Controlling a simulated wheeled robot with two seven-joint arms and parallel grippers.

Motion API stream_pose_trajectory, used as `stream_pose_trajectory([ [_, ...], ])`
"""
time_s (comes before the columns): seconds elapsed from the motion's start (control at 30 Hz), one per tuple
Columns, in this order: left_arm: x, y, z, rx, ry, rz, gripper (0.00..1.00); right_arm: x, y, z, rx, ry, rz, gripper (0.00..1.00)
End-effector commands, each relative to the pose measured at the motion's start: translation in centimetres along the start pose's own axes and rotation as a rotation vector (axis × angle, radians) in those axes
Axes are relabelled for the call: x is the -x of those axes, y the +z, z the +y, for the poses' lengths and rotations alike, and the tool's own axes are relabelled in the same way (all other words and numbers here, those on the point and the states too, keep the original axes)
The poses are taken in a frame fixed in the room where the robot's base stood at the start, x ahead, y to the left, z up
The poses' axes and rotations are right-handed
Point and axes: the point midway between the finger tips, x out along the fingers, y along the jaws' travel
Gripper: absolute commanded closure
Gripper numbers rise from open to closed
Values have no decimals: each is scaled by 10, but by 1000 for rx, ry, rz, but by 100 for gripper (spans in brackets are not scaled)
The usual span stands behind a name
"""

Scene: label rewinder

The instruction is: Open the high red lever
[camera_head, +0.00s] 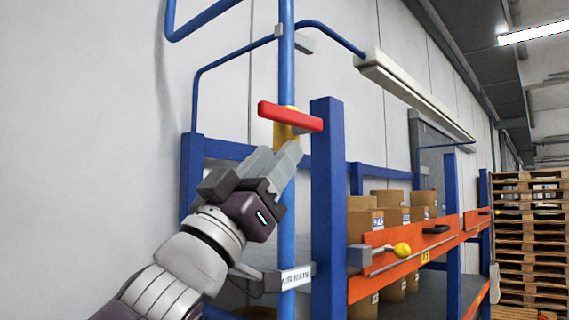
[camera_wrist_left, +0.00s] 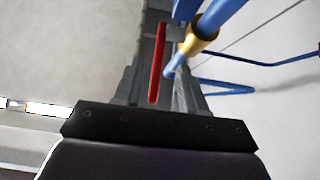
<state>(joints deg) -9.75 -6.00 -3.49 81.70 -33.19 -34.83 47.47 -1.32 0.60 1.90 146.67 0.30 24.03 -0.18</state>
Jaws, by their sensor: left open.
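The red lever (camera_head: 290,116) is a flat bar lying crosswise, slightly tilted, on a yellow valve body (camera_head: 286,133) on the vertical blue pipe (camera_head: 287,220). My left gripper (camera_head: 282,155) is open just below the lever, its fingers pointing up towards it beside the pipe. In the left wrist view the lever (camera_wrist_left: 158,62) shows as a thin red strip lined up between the two grey fingers (camera_wrist_left: 160,15). The yellow valve body (camera_wrist_left: 197,45) is right of it there. I cannot tell whether the fingers touch the lever. My right gripper is not in view.
A blue rack post (camera_head: 328,210) stands close to the right of the pipe. An "AIR MAIN" sign (camera_head: 296,277) is lower on the pipe. An orange shelf beam (camera_head: 440,238) carries a yellow knob (camera_head: 402,249), with cardboard boxes (camera_head: 390,212) behind. Pallets (camera_head: 528,240) stand far right.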

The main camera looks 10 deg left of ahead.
Motion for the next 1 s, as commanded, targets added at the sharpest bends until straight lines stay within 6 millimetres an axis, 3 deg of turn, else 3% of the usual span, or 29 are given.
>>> stream_pose_trajectory([
  [0.03,23,10,0,-4,-2,-1,60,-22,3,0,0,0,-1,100],
  [0.1,42,10,0,-3,-2,-1,60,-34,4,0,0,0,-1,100],
  [0.33,82,10,-1,-2,-2,-6,60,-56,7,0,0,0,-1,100],
  [0.7,87,6,0,0,0,-6,60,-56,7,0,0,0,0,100],
  [0.9,84,-51,0,-7,1,5,60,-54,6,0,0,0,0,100],
  [1.0,75,-56,0,1,0,1,60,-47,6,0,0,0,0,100],
])
